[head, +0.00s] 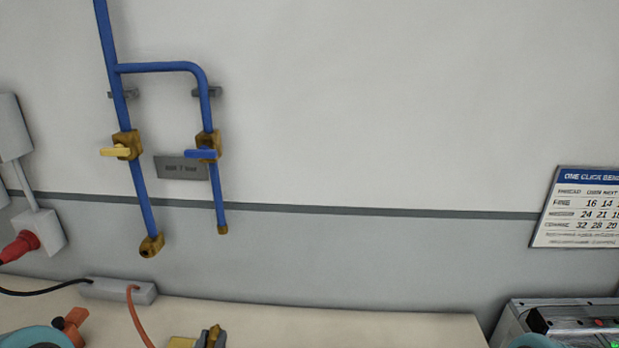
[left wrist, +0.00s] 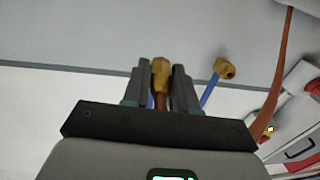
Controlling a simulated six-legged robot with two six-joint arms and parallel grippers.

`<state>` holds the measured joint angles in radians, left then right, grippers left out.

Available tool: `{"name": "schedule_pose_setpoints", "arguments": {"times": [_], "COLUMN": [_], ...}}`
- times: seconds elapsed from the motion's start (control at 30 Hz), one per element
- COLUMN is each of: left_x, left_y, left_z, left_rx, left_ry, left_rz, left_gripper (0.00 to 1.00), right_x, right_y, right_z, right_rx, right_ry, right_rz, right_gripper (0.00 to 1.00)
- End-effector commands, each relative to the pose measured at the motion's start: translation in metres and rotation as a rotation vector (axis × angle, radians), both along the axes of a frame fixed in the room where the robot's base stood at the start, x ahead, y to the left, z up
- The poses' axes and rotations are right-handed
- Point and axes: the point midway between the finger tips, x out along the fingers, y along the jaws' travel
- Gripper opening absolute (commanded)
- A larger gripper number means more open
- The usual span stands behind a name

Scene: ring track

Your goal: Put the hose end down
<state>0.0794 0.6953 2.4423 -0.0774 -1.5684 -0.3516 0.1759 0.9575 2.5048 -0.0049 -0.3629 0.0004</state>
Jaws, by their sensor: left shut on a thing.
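The hose end, a brass fitting (left wrist: 160,72), sits between the two dark fingers of my left gripper (left wrist: 161,80) in the left wrist view. The gripper is shut on it, with a bit of reddish-brown hose showing below the fitting. In the head view, the left gripper (head: 211,338) shows only as fingertips at the bottom edge. My right gripper is not in view.
Blue pipes (head: 144,198) on the wall carry a yellow-handled valve (head: 125,146) and a blue-handled valve (head: 206,147), ending in brass outlets. A pale bench (head: 340,322) has clear room at its middle. A metal device (head: 575,320) stands lower right. A grey box (head: 110,289) sits left.

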Motion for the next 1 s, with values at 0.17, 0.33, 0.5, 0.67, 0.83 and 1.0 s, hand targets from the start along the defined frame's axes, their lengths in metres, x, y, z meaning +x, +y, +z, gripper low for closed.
{"name": "schedule_pose_setpoints", "arguments": {"times": [0.17,0.33,0.5,0.67,0.83,1.0], "left_x": [-0.025,-0.025,-0.027,-0.029,-0.032,-0.035], "left_y": [0.000,-0.001,-0.018,-0.053,-0.098,-0.140], "left_z": [0.013,0.013,0.006,-0.007,-0.023,-0.037], "left_rx": [-0.001,-0.001,-0.002,-0.001,0.000,0.001], "left_ry": [0.000,0.001,0.002,0.002,0.001,0.000], "left_rz": [0.000,-0.008,-0.115,-0.335,-0.609,-0.864], "left_gripper": [0.00,0.00,0.00,0.00,0.00,0.00], "right_x": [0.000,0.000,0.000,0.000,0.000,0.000], "right_y": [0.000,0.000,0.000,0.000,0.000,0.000], "right_z": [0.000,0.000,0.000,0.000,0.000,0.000], "right_rx": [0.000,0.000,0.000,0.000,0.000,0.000], "right_ry": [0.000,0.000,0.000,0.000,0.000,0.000], "right_rz": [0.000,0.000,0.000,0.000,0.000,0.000], "right_gripper": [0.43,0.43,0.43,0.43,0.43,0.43]}}
